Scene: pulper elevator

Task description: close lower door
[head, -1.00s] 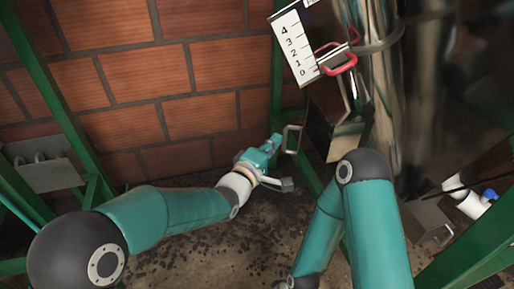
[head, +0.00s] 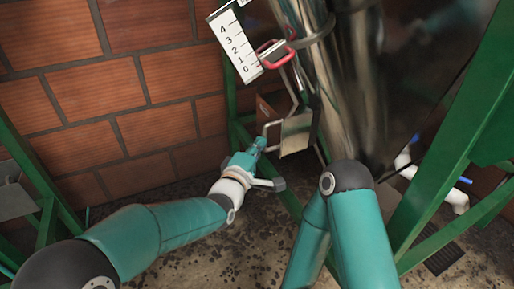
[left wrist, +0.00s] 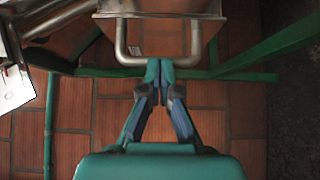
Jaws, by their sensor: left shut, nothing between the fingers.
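The lower door is a small metal panel (head: 297,134) at the bottom of the tall steel vessel, with a U-shaped metal handle (head: 268,131) on its left side. In the left wrist view the panel's edge (left wrist: 160,14) is at the top and the handle (left wrist: 160,60) spans below it. My left gripper (head: 260,144) is shut and empty, its fingertips right at the handle. In the left wrist view the closed fingertips (left wrist: 160,65) overlap the handle's crossbar; I cannot tell whether they touch it. My right arm is in front, but its gripper is out of view.
A red handle (head: 275,53) and a white scale plate (head: 235,43) are above the door. Green frame posts (head: 455,130) stand on the right and others beside the brick wall (head: 120,90). The speckled floor below is clear near my left arm.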

